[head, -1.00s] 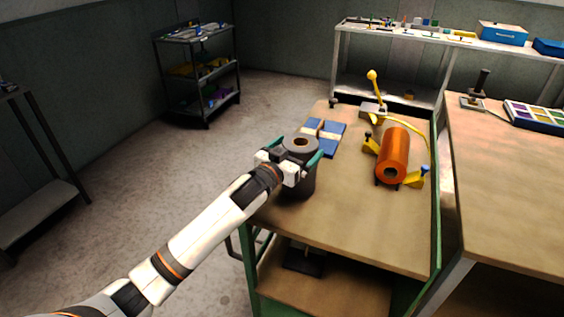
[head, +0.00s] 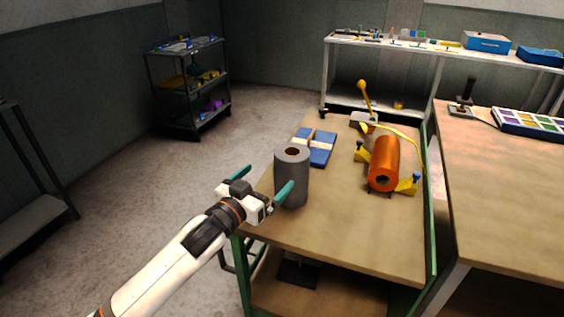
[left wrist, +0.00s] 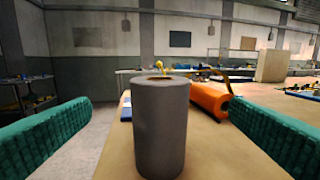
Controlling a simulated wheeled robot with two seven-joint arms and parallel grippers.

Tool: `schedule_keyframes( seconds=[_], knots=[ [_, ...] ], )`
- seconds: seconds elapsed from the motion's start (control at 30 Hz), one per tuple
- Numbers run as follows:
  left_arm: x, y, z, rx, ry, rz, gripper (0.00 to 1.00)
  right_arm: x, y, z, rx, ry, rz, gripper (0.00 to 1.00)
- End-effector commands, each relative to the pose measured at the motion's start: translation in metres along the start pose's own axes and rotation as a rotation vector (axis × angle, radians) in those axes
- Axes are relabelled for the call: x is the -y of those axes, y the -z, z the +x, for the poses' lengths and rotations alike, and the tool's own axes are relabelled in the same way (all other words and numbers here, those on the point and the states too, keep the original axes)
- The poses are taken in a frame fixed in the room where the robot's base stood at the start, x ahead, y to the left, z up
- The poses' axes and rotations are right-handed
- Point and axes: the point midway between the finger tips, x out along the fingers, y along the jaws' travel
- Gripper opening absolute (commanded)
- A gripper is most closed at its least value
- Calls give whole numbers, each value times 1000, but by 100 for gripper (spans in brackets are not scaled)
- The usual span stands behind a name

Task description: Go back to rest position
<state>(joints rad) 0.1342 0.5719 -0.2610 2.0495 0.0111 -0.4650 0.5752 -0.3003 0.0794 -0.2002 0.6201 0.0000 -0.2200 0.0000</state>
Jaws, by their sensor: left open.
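My left gripper (head: 262,184) is open and empty in the head view, its green fingers spread apart. It is just to the left and near side of a grey roll (head: 291,178), which stands upright on the wooden cart top (head: 335,228) near its left edge. In the left wrist view the grey roll (left wrist: 161,128) stands ahead, between and beyond the two green fingers, apart from both. My right gripper is not in view.
An orange roll (head: 384,164) lies on a yellow stand on the cart. Blue packs (head: 322,148) and a yellow-handled lever (head: 364,98) are behind. A wooden table (head: 500,195) stands at right, a dark shelf cart (head: 188,88) at back left.

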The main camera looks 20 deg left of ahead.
Motion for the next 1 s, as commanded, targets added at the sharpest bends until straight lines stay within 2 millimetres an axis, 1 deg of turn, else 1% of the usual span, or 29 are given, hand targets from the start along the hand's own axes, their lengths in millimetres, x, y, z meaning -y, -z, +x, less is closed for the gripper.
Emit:
schedule_keyframes(
  seconds=[0.1,0.17,0.27,0.37,0.4,0.43,0.5,0.6,0.7,0.8,1.0],
  knots=[
    [0,1,0,-3,-1,-1,100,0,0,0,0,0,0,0],
    [2,8,-3,-23,-8,-3,100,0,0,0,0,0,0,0],
    [10,37,-19,-120,-39,-8,100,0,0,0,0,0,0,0],
    [24,85,-54,-307,-88,-12,100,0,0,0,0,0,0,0],
    [30,106,-73,-398,-105,-11,100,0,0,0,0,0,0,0],
    [34,121,-89,-467,-116,-9,100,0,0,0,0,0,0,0],
    [44,147,-122,-610,-131,-5,100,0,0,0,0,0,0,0],
    [54,172,-164,-773,-136,-1,100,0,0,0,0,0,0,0],
    [64,189,-199,-904,-131,0,100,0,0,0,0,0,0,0],
    [72,200,-230,-1016,-120,-2,100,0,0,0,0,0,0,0],
    [88,213,-287,-1212,-88,-12,100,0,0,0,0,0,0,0]
  ],
)
